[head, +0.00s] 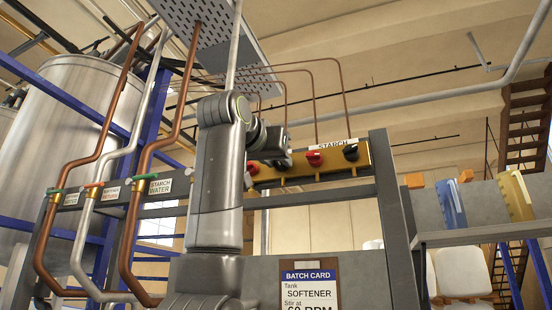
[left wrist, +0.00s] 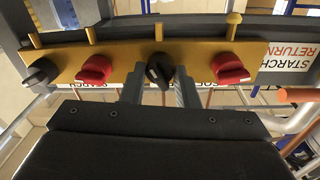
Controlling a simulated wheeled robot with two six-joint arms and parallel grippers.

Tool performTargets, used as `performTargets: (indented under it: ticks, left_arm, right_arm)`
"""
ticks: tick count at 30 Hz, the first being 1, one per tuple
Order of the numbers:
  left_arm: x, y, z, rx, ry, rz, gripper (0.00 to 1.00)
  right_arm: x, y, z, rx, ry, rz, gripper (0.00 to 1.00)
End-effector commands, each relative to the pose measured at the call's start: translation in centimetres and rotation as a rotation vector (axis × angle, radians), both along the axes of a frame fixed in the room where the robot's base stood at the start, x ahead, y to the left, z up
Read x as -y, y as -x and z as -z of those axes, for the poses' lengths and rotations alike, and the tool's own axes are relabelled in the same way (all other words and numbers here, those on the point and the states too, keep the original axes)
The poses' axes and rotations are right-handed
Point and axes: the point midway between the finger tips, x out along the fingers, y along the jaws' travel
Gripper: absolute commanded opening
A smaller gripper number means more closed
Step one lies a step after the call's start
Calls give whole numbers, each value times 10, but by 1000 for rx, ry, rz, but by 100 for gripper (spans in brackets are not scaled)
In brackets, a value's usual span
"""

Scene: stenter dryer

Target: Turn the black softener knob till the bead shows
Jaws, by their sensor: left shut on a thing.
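The black softener knob (left wrist: 159,70) sits on a yellow panel (left wrist: 125,52) between two red knobs, with a pale mark on its face. My left gripper (left wrist: 159,88) has one finger on each side of it and is shut on it. A label beside it is mostly hidden by my gripper; only its first letters show. In the head view my left gripper (head: 280,152) is at the panel (head: 285,175), and the held knob is hidden behind it. I cannot make out a bead. My right gripper is in neither view.
A red knob (head: 314,158) and another black knob (head: 351,152) are by the STARCH label (head: 338,145). A batch card (head: 309,290) reading SOFTENER hangs below. Copper pipes (head: 130,230) and a steel tank (head: 75,150) stand left.

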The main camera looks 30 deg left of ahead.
Motion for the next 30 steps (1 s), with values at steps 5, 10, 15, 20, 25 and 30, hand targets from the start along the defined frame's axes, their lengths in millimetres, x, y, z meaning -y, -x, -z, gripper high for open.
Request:
performTargets:
  ticks: [5,10,15,20,25,30]
  left_arm:
    - [0,-2,1,-47,-160,0,5]
    - [0,-2,1,-85,-314,1,5]
    - [0,-2,1,-118,-452,2,5]
    - [0,-2,1,-143,-556,2,5]
    - [0,-2,1,-162,-636,3,5]
    - [0,-2,1,-174,-681,3,5]
  right_arm:
    - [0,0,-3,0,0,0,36]
    - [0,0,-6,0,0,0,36]
    - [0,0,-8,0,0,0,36]
    - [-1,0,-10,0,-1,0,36]
    - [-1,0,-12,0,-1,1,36]
    - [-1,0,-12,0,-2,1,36]
